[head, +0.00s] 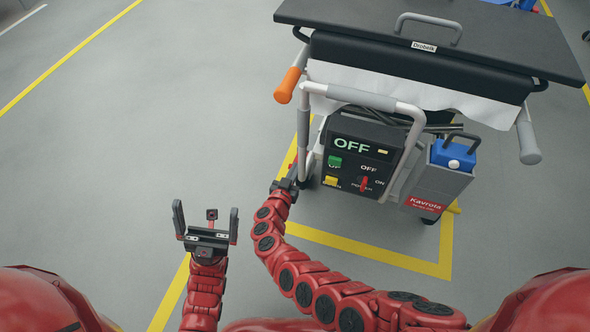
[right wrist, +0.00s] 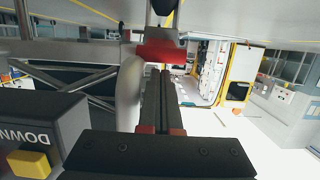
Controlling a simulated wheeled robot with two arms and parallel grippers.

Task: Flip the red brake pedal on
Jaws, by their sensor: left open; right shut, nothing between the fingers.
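The red brake pedal (right wrist: 161,50) is at the upper middle of the right wrist view, just beyond my right gripper's fingertips. In the head view only a small bit of red (head: 293,161) shows by the cart's left leg, mostly hidden. My right gripper (head: 288,179) is shut and empty, low beside that leg. In the right wrist view its closed fingers (right wrist: 161,72) point at the pedal; I cannot tell whether they touch it. My left gripper (head: 206,215) is open and empty over the floor at the lower left.
The cart carries a control box (head: 361,155) reading OFF, with green, yellow and red controls. A grey tube (right wrist: 129,90) stands close left of my right fingers. An orange-gripped handle (head: 288,85) sticks out above. A grey Kavrola box (head: 435,183) hangs right. The left floor is clear.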

